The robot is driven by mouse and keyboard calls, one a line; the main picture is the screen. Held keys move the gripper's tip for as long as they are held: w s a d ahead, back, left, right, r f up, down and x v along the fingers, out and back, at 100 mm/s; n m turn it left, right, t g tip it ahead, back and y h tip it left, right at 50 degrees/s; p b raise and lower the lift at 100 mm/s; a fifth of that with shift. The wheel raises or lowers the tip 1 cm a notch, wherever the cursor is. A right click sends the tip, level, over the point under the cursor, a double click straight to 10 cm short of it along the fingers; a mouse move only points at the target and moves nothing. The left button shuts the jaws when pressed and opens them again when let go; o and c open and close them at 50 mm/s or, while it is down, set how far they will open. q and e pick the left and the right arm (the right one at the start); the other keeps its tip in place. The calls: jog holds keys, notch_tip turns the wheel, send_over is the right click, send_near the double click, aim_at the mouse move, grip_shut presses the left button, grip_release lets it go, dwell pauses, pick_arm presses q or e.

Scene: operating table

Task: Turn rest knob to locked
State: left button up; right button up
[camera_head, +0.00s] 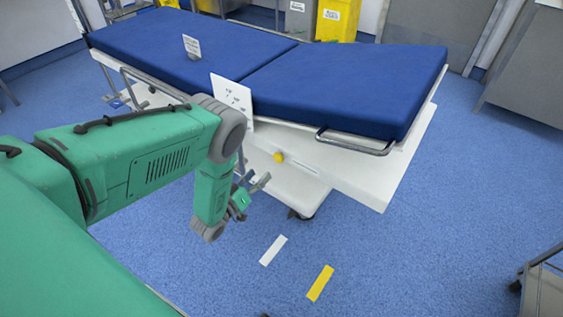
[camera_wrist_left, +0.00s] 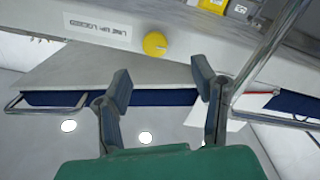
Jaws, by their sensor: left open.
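The yellow round rest knob (camera_head: 279,157) sits on the white side panel of the operating table (camera_head: 353,165), below the blue mattress. In the left wrist view the knob (camera_wrist_left: 155,44) shows beyond the fingertips, a little above the gap between them. A white label with dark print (camera_wrist_left: 97,30) is beside it on the panel. My left gripper (camera_head: 251,190) is in front of the table, lower than the knob and to its left. Its two fingers (camera_wrist_left: 161,84) are spread apart with nothing between them, and they appear clear of the knob. My right gripper is not in view.
A metal side rail (camera_head: 356,147) juts out at the table's right end. A white card (camera_head: 232,103) stands at the near table edge above my gripper. Yellow bins (camera_head: 337,20) are behind. The blue floor in front is open, with white and yellow strips.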

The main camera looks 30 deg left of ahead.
aim_at(277, 159)
pick_arm(q)
jog(key=w, duration=0.2)
jog(key=w+d+b, duration=0.1)
jog(key=w, duration=0.2)
jog(key=w+b, duration=0.1)
jog(key=w, duration=0.2)
jog(key=shift+d+r, duration=0.2)
jog(key=shift+d, duration=0.15)
jog(key=shift+w+a, duration=0.1)
jog(key=shift+w, duration=0.25)
jog(key=shift+w+a+f, duration=0.15)
jog(key=shift+w+a, duration=0.1)
jog(key=shift+a, duration=0.05)
jog(key=shift+d, duration=0.2)
jog(key=c, duration=1.2)
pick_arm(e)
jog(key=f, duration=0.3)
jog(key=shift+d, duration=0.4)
